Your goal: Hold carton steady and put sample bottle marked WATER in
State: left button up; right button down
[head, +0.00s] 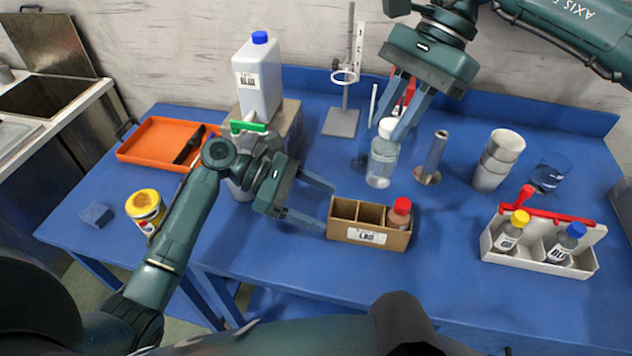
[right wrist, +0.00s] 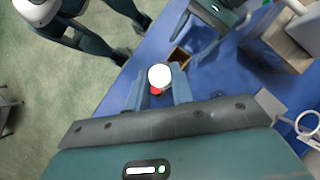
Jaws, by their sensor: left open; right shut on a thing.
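The carton (head: 370,236) is a brown cardboard box with three compartments on the blue table. Its left and middle compartments look empty; a red-capped bottle (head: 400,213) stands in the right one. My left gripper (head: 330,208) is open at the carton's left end, its fingers spread towards the front and back sides; contact is unclear. My right gripper (head: 393,131) is shut on a clear bottle with a white cap (head: 382,163), upright behind the carton. I see no readable WATER mark on it. Its white cap also shows in the right wrist view (right wrist: 159,77).
A white caddy (head: 540,257) with yellow-capped and blue-capped bottles stands at the right. A metal post (head: 434,158), stacked cups (head: 492,165) and a ring stand (head: 343,120) are behind. An orange tray (head: 140,150) lies left.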

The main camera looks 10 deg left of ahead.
pick_arm(q)
jog(key=x, duration=0.7)
jog(key=shift+d+f, duration=0.3)
jog(key=shift+f, duration=0.15)
jog(key=shift+c, duration=0.4)
jog(key=c, duration=1)
jog(key=shift+o, duration=0.2)
pick_arm(e)
notch_tip(320, 180, down, 4)
jog(key=m+t+y, duration=0.1)
jog(key=m, duration=0.1)
jog(key=shift+s+d+f+m, duration=0.1)
jog(key=shift+m, duration=0.3)
notch_tip(320, 180, down, 11)
